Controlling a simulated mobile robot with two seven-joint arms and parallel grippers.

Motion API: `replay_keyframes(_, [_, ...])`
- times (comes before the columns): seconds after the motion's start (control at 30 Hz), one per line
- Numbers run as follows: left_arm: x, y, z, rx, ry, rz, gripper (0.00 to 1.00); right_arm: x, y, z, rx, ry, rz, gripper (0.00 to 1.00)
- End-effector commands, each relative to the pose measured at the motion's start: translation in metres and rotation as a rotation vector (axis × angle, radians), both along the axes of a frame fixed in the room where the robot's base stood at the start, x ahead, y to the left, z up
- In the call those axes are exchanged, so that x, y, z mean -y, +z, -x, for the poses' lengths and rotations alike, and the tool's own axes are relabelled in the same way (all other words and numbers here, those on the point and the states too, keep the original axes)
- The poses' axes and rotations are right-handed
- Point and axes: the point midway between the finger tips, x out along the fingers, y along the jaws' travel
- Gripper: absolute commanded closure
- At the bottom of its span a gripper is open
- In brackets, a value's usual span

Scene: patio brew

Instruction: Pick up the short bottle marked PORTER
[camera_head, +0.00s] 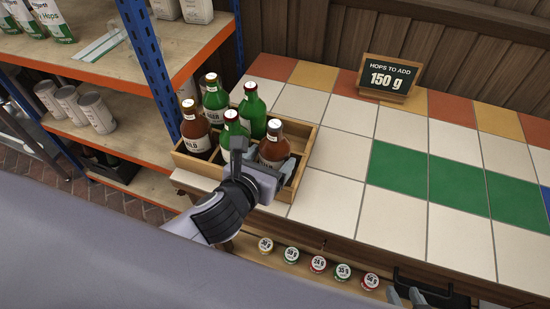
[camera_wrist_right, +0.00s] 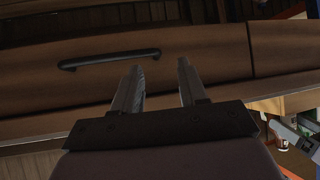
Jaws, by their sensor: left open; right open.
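A wooden crate (camera_head: 311,142) at the table's left end holds several bottles. Two are brown: one at the left (camera_head: 195,128), its label seeming to end in "LD", and one at the front right (camera_head: 272,143), its label mostly hidden by my left gripper. Green bottles (camera_head: 252,112) stand between and behind them. I cannot read PORTER on any label. My left gripper (camera_head: 263,163) is open, its fingers around or just before the front-right brown bottle; contact is unclear. My right gripper (camera_wrist_right: 161,72) is open and empty before a drawer front, its tips also at the head view's bottom right (camera_head: 406,296).
A sign reading 150 g (camera_head: 391,77) stands at the back of the tiled tabletop (camera_head: 330,190), otherwise clear. A blue-posted shelf (camera_head: 150,70) stands close left of the crate. Several labelled round caps (camera_head: 317,264) lie below the table's front edge. The drawer has a dark handle (camera_wrist_right: 110,59).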

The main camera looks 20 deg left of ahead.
Motion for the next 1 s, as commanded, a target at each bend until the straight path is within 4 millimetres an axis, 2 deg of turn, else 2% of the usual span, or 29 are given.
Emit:
replay_keyframes(0.13, [0.002,-0.006,-0.012,-0.001,-0.001,0.001,0.22,0.000,-0.002,0.000,0.000,0.000,0.000,0.57])
replay_keyframes(0.4, [0.002,-0.007,-0.014,-0.002,-0.001,0.001,0.22,0.000,-0.002,0.000,0.000,0.000,0.000,0.57])
replay_keyframes(0.47, [0.002,-0.007,-0.014,-0.002,-0.001,0.001,0.38,0.000,-0.002,0.000,0.000,0.000,0.000,0.57])
replay_keyframes(0.5, [0.002,-0.007,-0.014,-0.002,-0.001,0.001,0.51,0.000,-0.002,0.000,0.000,0.000,0.000,0.57])
replay_keyframes(0.6, [0.002,-0.007,-0.014,-0.002,-0.001,0.001,0.82,0.000,-0.002,0.000,0.000,0.000,0.000,0.57])
replay_keyframes(0.87, [0.002,-0.003,-0.014,0.004,-0.001,0.002,0.82,0.000,-0.001,0.000,0.000,0.000,0.000,0.57])
replay_keyframes(1.0, [0.002,0.005,-0.014,0.007,-0.002,0.002,0.82,0.000,0.001,0.000,0.000,0.000,0.000,0.57])
